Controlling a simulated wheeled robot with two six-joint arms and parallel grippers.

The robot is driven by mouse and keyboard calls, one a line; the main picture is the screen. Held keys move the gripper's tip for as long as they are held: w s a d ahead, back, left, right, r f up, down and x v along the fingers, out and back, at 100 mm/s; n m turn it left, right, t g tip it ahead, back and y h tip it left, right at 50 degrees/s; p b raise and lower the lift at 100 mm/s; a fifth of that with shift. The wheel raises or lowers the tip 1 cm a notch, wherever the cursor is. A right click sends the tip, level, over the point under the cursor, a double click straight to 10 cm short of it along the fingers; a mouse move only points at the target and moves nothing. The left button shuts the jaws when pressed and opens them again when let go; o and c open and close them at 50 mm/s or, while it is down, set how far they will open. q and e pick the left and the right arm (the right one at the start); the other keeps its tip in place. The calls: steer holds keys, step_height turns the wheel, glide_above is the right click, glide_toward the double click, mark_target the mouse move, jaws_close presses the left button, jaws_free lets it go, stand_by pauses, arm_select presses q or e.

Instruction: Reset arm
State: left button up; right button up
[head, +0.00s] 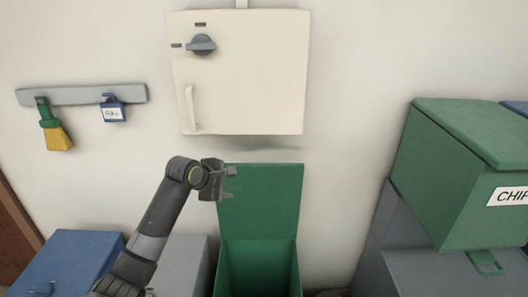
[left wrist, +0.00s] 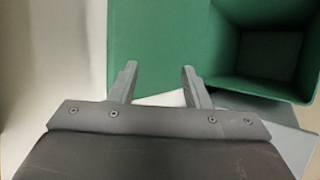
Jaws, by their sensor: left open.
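My left arm reaches up from the bottom left of the head view. My left gripper (head: 231,180) is in front of the top left part of an open green bin's raised lid (head: 265,200). In the left wrist view, the two fingers of the left gripper (left wrist: 158,82) stand apart with nothing between them. The green lid and the dark inside of the bin (left wrist: 268,58) show beyond the fingers. Whether the gripper touches the lid is hard to tell. My right gripper is in neither view.
A cream wall cabinet (head: 245,75) with a dial and handle hangs above. A blue bin (head: 70,262) stands lower left. A green chip bin (head: 450,180) stands right.

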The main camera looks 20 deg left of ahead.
arm_select(q)
steer(key=s+f+m+g+y, duration=0.2)
steer(key=s+f+m, duration=0.7)
steer(key=s+f, duration=0.7)
steer(key=s+a+m+g+y, duration=0.2)
steer(key=s+m, duration=0.8)
steer(key=s, duration=1.8)
step_height(320, 180, down, 24)
steer(key=g, duration=0.3)
steer(key=s+f, duration=1.5)
steer(key=f, duration=0.2)
steer(key=shift+s+d+f+g+h+b, duration=0.25)
steer(key=shift+d+g+h+b, duration=0.05)
steer(key=shift+d+g, duration=0.1)
